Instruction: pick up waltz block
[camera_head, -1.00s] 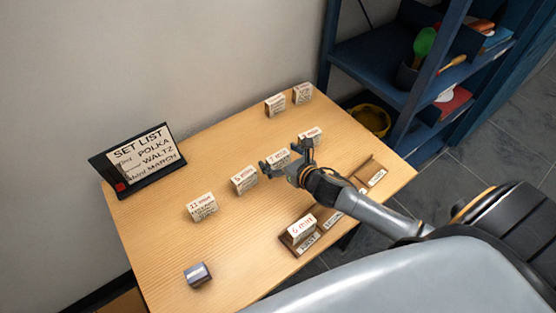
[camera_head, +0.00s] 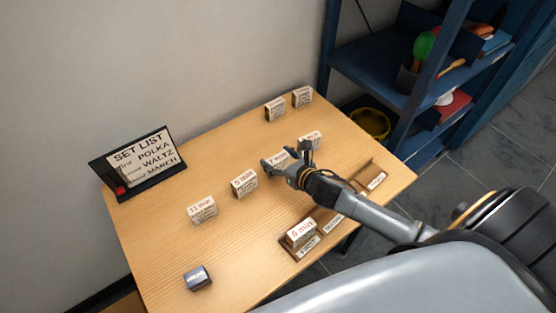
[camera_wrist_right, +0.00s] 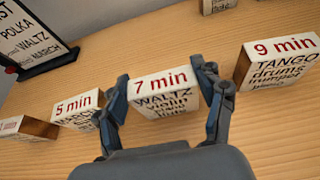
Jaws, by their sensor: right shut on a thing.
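The waltz block (camera_wrist_right: 160,98) is a pale block with "7 min" in red on top and "WALTZ violin" on its face. It stands on the table in the right wrist view, between the two fingers of my right gripper (camera_wrist_right: 163,92). The fingers are closed on its two ends. In the head view my right gripper (camera_head: 288,162) partly hides the waltz block (camera_head: 279,157). My left gripper is in neither view.
The 5 min block (camera_head: 244,183) stands left of the waltz block and the 9 min tango block (camera_wrist_right: 275,65) stands right. A wooden rack (camera_head: 297,250) with a 0 min block (camera_head: 300,232) lies at the front edge. A set list sign (camera_head: 140,160) stands at the back left.

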